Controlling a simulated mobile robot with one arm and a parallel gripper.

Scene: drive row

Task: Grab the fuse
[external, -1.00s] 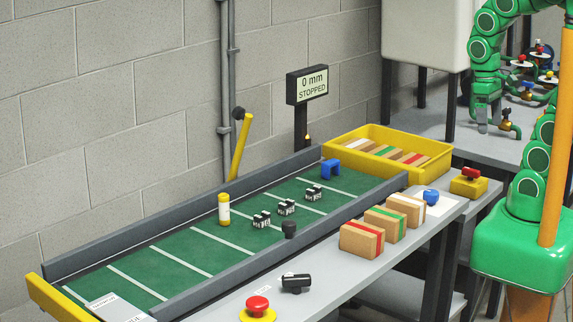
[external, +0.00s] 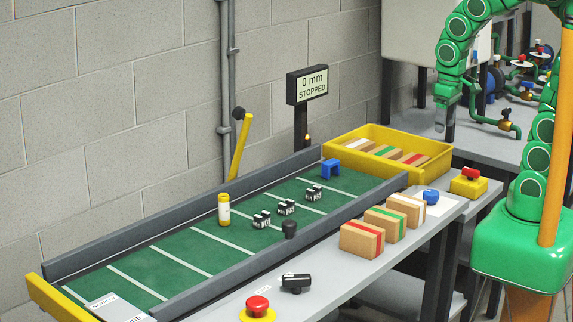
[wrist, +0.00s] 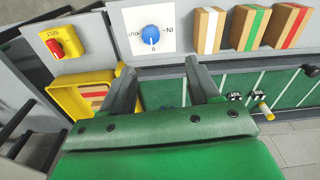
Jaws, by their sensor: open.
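The likely fuse (external: 224,209) is a small white cylinder with yellow ends. It stands upright on the green belt (external: 190,250), close to the far rail. In the wrist view it appears as a small yellow and pale cylinder (wrist: 264,110) to the right, beyond the right finger. My gripper (external: 440,126) is open and empty at the upper right in the external view, well away from the fuse. Both fingers show in the wrist view (wrist: 160,68), with nothing between them.
Several black blocks (external: 287,207), a black cylinder (external: 289,229) and a blue arch (external: 331,168) are around the belt. Striped boxes (external: 361,239) and a blue knob (external: 431,197) are on the front ledge. A yellow bin (external: 440,160) stands at the belt's end; a lever (external: 240,148) rises behind.

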